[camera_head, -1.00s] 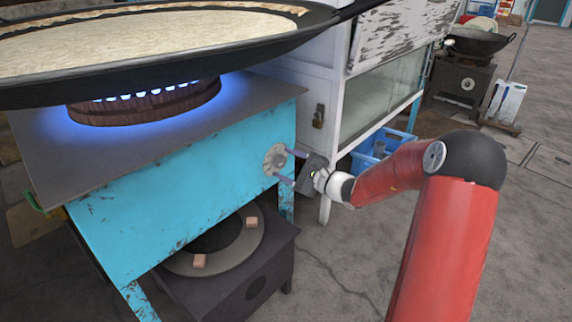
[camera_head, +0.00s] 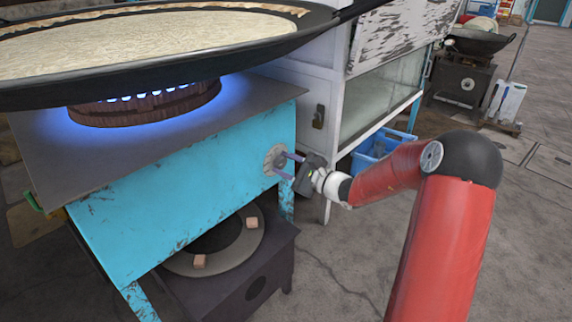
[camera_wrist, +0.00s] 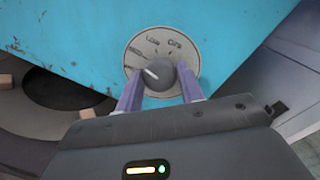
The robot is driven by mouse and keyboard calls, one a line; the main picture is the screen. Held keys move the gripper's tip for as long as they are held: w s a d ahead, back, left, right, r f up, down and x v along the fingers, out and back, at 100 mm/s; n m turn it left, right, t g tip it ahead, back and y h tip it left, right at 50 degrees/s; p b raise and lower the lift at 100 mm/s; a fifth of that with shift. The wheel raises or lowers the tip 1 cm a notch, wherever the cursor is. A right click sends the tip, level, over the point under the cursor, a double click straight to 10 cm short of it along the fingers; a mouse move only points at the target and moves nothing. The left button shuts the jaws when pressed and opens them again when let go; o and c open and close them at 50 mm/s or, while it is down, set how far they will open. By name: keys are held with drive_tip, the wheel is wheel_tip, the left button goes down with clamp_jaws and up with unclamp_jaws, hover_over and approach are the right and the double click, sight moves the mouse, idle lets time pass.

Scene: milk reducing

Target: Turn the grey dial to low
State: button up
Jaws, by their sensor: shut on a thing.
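The grey dial (camera_wrist: 160,77) is a round knob on a pale disc on the blue stove front. The disc (camera_head: 275,159) also shows in the head view. In the wrist view its printed labels include LOW at the top and OFF to the right of it, with another label at the upper left that is hard to read. The knob's white mark points to the upper left, left of LOW. My gripper (camera_wrist: 159,70) is shut on the knob, with one purple finger on each side. It also shows in the head view (camera_head: 283,165).
A large black pan (camera_head: 180,75) sits above a lit burner (camera_head: 145,108) with blue flame. A dark stove (camera_head: 240,275) sits below.

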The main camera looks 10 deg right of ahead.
drive_tip(key=m+p, duration=0.2)
drive_tip(key=m, duration=0.2)
drive_tip(key=shift+p, duration=0.4)
drive_tip(key=shift+m+t+p, duration=0.3)
drive_tip(key=shift+m+p, duration=0.7)
drive_tip(key=shift+m, duration=0.7)
drive_tip(key=shift+f, duration=0.1)
drive_tip(key=o, duration=1)
drive_tip(key=v, duration=0.8)
drive_tip(key=shift+f, duration=0.1)
drive_tip(key=shift+w, duration=0.1)
